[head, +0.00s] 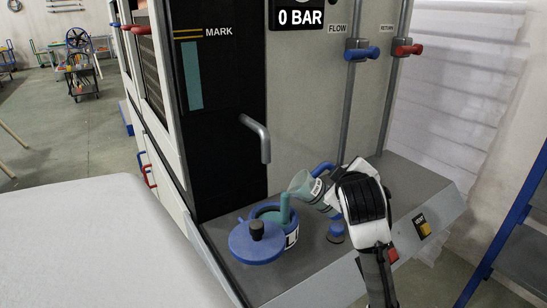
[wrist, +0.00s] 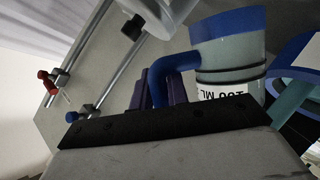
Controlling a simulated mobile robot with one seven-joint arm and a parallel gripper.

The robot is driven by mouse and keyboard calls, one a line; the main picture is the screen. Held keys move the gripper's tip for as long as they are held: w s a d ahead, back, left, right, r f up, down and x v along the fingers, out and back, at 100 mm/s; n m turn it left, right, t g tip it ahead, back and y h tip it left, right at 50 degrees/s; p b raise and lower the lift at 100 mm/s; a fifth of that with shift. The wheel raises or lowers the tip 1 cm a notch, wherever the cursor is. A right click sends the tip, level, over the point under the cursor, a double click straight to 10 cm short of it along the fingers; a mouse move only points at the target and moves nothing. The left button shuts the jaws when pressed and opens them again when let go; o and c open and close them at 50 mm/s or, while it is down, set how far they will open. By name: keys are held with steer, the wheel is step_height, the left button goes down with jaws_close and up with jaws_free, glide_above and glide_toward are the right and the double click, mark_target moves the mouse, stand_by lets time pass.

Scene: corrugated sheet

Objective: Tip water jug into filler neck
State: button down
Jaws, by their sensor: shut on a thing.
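My gripper (wrist: 168,92) is shut on the blue handle (wrist: 163,68) of the water jug. The jug (head: 304,187) is clear with a teal tint, and is tilted to the left with its mouth over the filler neck. In the wrist view the jug (wrist: 222,58) shows a blue band and a white label. A teal stream (head: 285,208) runs from the mouth down into the neck. The filler neck (head: 291,239) has a blue rim and a white label, partly hidden by its open blue lid (head: 254,245). My wrist hides the fingertips in the head view.
The teal level strip (head: 193,75) stands below the yellow MARK lines (head: 187,36). The gauge (head: 299,17) reads 0 BAR. A grey lever handle (head: 257,138) juts out above the shelf. The blue FLOW (head: 362,53) and red RETURN (head: 408,49) valves are on pipes behind. A yellow VENT button (head: 424,229) is at right.

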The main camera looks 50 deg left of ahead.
steer(key=shift+s+a+r+n+t+b, duration=0.2)
steer(key=shift+s+r+n+t+b, duration=0.15)
steer(key=shift+n+b, duration=0.3)
steer(key=shift+s+a+r+n+t+b, duration=0.2)
steer(key=shift+n+t+b, duration=0.3)
steer(key=shift+b, duration=0.2)
stand_by(1.8)
steer(key=m+p, duration=0.1)
steer(key=w+m+g+p, duration=0.1)
steer(key=p, duration=0.1)
steer(key=shift+d+f+g, duration=0.15)
steer(key=shift+d+g, duration=0.1)
steer(key=shift+d, duration=0.1)
steer(key=shift+f, duration=0.3)
steer(key=w+d+f+m+g+y+p, duration=0.2)
steer(key=w+f+m+g+y+p, duration=0.1)
steer(key=f+m+g+p, duration=0.1)
steer(key=shift+w+d+f+m+p, duration=0.15)
steer(key=shift+w+f+m+p, duration=0.25)
steer(key=shift+m+p, duration=0.75)
